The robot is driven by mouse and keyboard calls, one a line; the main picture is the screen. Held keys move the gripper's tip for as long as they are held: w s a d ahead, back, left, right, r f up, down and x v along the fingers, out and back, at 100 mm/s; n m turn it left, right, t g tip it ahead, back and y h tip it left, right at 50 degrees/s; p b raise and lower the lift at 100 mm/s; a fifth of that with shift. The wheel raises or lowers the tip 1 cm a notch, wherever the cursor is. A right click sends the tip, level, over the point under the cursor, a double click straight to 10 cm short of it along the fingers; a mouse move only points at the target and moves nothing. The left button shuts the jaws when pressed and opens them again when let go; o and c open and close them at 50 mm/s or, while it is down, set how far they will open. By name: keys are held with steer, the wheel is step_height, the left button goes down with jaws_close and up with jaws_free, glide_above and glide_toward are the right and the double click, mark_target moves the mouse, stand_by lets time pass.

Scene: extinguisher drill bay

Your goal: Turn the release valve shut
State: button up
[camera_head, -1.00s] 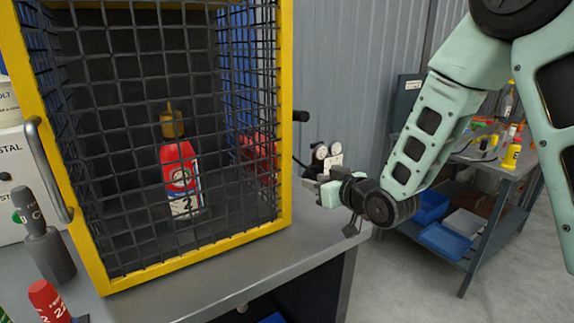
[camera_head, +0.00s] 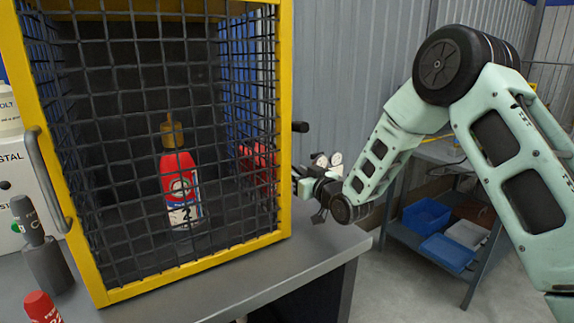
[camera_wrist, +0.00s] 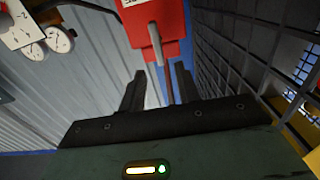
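In the wrist view a red valve body (camera_wrist: 168,22) with a white label carries a grey lever (camera_wrist: 156,42) that points toward my gripper (camera_wrist: 159,74). My gripper's two dark fingers are open, one on each side of the lever's line. The lever's end is near the fingertips; I cannot tell whether it lies between them. In the head view the red body (camera_head: 257,160) shows only through the cage mesh. My gripper (camera_head: 297,180) is beside the cage's right post, its fingertips partly hidden by it.
A yellow-framed mesh cage (camera_head: 285,110) holding a red extinguisher (camera_head: 180,185) stands on the grey bench (camera_head: 250,275). A black handle (camera_head: 300,127) sticks out right of the post. White gauges (camera_wrist: 60,40) are close by on the left of the wrist view.

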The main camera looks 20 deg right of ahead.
steer(key=x, duration=0.6)
steer(key=shift+p, duration=0.3)
steer(key=shift+c, duration=0.3)
jaws_close()
